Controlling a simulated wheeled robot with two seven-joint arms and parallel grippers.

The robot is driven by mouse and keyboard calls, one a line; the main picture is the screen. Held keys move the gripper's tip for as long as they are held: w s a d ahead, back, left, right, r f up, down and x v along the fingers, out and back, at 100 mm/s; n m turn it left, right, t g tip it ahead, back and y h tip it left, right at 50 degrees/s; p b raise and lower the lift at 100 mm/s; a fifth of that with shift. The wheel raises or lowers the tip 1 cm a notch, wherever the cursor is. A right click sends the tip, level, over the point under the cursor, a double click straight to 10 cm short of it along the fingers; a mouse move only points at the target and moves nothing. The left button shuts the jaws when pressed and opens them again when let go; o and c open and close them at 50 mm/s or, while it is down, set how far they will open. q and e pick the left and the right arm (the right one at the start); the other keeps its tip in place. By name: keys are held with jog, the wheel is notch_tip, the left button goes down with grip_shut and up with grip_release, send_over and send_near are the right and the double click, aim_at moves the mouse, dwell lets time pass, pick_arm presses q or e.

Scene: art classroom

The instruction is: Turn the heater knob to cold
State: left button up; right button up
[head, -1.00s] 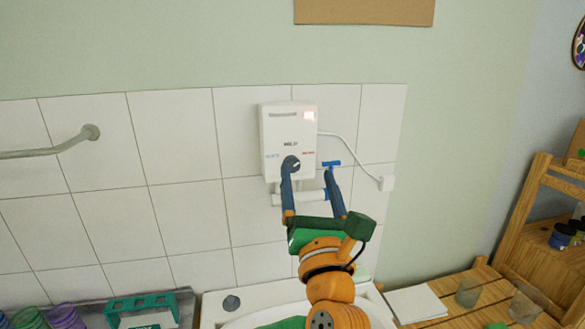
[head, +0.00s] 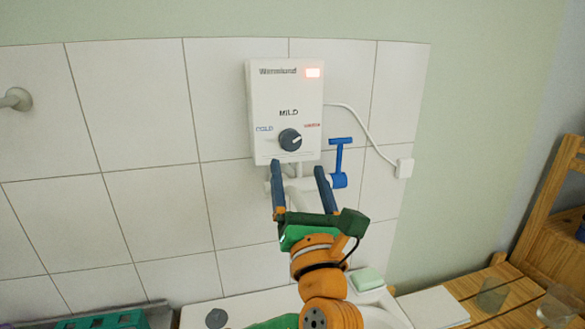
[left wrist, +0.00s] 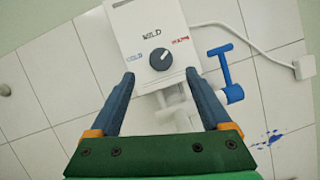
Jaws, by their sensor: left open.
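The white heater box (head: 262,100) hangs on the tiled wall, with a lit red indicator at its top right. Its dark round knob (head: 290,139) sits low on the front, between blue COLD lettering on the left and red lettering on the right, under MILD. The knob's pale mark points up and right, toward the red lettering. The knob also shows in the left wrist view (left wrist: 161,60). My left gripper (head: 298,167) is open and empty, its fingertips just below the knob in the picture, apart from each other. My right gripper is not in view.
A blue valve handle (head: 340,158) on the pipe stands right of my left fingers. A white cord runs to a wall outlet (head: 404,168). A sink with green soap (head: 367,279) is below. A wooden shelf (head: 560,190) stands at the right.

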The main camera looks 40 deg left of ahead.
aim_at(292, 145)
pick_arm(q)
jog(key=p+x, duration=0.3)
jog(key=x, duration=0.3)
jog(key=shift+w+a, duration=0.15)
jog(key=shift+a, duration=0.1)
jog(key=shift+w+a, duration=0.3)
jog(key=shift+d, duration=0.1)
grip_shut()
jog(key=shift+f, duration=0.1)
